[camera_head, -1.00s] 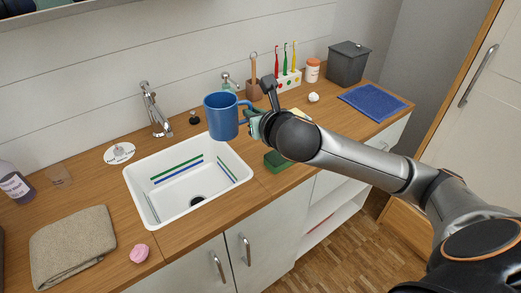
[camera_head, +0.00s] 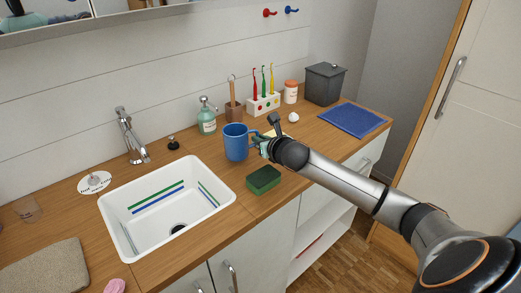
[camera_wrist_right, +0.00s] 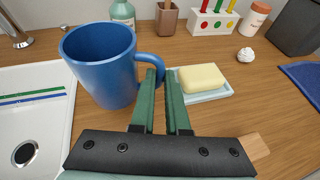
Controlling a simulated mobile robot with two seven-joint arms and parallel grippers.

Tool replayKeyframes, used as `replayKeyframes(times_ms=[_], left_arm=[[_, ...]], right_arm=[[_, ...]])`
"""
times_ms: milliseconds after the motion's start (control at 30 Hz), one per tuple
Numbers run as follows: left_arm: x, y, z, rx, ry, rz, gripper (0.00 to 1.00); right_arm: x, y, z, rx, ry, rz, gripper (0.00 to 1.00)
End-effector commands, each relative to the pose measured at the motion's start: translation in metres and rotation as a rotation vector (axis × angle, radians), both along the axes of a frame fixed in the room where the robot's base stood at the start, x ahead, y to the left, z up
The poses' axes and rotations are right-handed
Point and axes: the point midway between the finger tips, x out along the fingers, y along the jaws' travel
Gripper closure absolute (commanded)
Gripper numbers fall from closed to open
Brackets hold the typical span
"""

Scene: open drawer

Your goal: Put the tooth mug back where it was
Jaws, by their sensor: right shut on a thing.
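The blue tooth mug (camera_head: 236,143) is upright just right of the sink's back right corner. My right gripper (camera_head: 264,145) reaches it from the right and is shut on its handle. In the right wrist view the mug (camera_wrist_right: 100,68) stands left of the green fingers (camera_wrist_right: 162,78), with the handle at their tips. The mug's base is at or very close to the counter; I cannot tell whether it touches. My left gripper is not in view.
The white sink (camera_head: 150,240) lies to the left. A green sponge (camera_head: 263,180) is in front of the gripper. A yellow soap on a dish (camera_wrist_right: 203,80) is right of the fingers. A soap dispenser (camera_head: 207,120), wooden cup (camera_head: 234,111) and toothbrush stand (camera_head: 263,104) are behind.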

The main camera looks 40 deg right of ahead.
Motion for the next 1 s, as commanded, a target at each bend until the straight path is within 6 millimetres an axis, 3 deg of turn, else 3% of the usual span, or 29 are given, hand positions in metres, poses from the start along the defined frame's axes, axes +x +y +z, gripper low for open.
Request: replayKeyframes(times_ms=[300, 667, 700, 933, 1000], left_arm=[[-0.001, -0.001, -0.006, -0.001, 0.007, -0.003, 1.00], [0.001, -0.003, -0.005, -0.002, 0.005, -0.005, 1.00], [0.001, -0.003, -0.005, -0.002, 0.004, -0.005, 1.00], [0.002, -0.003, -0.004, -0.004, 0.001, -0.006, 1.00], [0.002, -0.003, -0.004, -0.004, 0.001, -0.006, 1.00]], right_arm=[[0.003, -0.004, -0.035, 0.004, -0.003, 0.000, 1.00], [0.003, -0.004, -0.038, -0.001, -0.003, 0.001, 1.00], [0.003, -0.004, -0.040, -0.002, 0.000, 0.001, 0.86], [0.003, -0.004, -0.040, -0.001, 0.000, 0.000, 0.60], [0.003, -0.004, -0.040, -0.001, 0.000, 0.000, 0.57]])
